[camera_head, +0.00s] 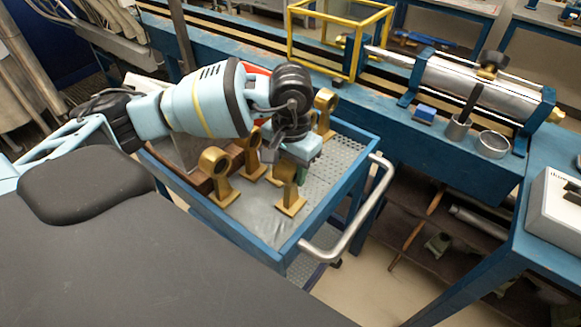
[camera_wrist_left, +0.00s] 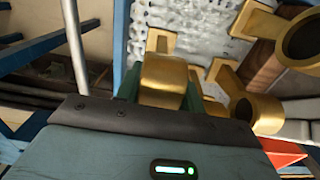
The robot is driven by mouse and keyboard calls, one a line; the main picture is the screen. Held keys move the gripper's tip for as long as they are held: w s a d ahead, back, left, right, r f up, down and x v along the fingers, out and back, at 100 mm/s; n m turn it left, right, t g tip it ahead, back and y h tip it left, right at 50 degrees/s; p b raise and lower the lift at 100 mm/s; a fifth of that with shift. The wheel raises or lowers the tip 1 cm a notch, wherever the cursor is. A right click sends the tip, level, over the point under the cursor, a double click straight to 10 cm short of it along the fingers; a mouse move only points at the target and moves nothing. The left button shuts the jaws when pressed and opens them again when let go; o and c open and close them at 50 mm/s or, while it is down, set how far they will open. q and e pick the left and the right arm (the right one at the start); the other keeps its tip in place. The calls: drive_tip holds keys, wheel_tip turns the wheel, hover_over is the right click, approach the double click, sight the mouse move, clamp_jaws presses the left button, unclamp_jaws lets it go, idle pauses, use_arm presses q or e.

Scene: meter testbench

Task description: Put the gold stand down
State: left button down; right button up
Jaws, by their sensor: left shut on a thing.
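My left gripper (camera_head: 291,162) reaches over the blue cart tray (camera_head: 243,247) from the left and is shut on a gold stand (camera_head: 290,198). The stand is upright, its foot at or just above the tray's grey floor; I cannot tell if it touches. In the left wrist view the held stand's ring (camera_wrist_left: 163,80) is between the fingers. Other gold stands are in the tray: one at the front left (camera_head: 216,177), one behind it (camera_head: 251,155), and one at the back (camera_head: 325,112). Part of another shows behind the gripper. My right gripper is not in view.
A brown wooden block (camera_head: 199,176) lies along the tray's left side. A metal handle (camera_head: 362,215) curves off its right end. Behind is a blue bench with a yellow frame (camera_head: 340,68) and a metal cylinder (camera_head: 478,84). The tray floor right of the held stand is clear.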

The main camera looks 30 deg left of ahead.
use_arm(q)
drive_tip(key=shift+r, duration=0.1)
drive_tip(key=c, duration=0.9)
unclamp_jaws()
drive_tip(key=shift+f, duration=0.2)
wheel_tip(320, 180, up, 12)
drive_tip(key=shift+r, duration=0.15)
